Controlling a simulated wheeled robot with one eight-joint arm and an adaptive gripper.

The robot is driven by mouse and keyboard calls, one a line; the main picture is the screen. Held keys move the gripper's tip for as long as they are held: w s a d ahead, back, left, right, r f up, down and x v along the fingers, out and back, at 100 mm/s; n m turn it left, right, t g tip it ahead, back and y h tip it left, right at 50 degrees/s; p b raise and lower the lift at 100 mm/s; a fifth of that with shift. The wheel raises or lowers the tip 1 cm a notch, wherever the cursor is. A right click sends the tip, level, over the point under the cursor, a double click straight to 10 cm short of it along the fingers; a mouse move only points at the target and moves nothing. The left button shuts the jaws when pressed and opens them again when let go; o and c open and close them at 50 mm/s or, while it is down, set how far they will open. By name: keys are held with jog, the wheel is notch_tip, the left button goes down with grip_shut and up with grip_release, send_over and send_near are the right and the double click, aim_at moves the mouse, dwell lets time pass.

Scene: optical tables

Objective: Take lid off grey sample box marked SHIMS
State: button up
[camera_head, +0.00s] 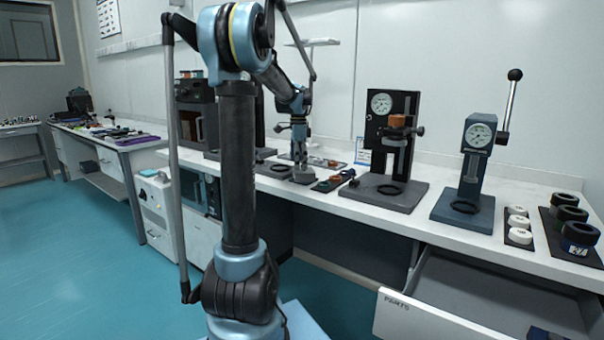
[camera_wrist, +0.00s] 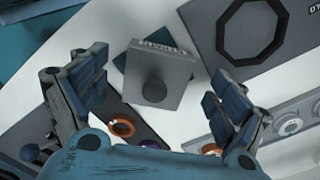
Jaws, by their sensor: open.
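The grey sample box (camera_wrist: 160,62) is seen from above in the wrist view, with its SHIMS label reading upside down. Its grey lid (camera_wrist: 172,96) is on it, with a round dark knob (camera_wrist: 154,90) in the middle. The box also shows small in the head view (camera_head: 304,176), under the end of my arm. My gripper (camera_wrist: 160,72) is open, one blue finger to each side of the box in the wrist view. The fingers are apart from the knob and hold nothing. The exact height above the lid cannot be told.
A dark tray with orange rings (camera_wrist: 122,126) lies close by the box. A grey plate with an octagonal ring (camera_wrist: 250,30) is at upper right in the wrist view. Dial gauge stands (camera_head: 398,135) are right along the bench. An open drawer (camera_head: 440,315) juts out in front.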

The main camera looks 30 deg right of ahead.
jog(key=shift+f, duration=0.55)
grip_shut()
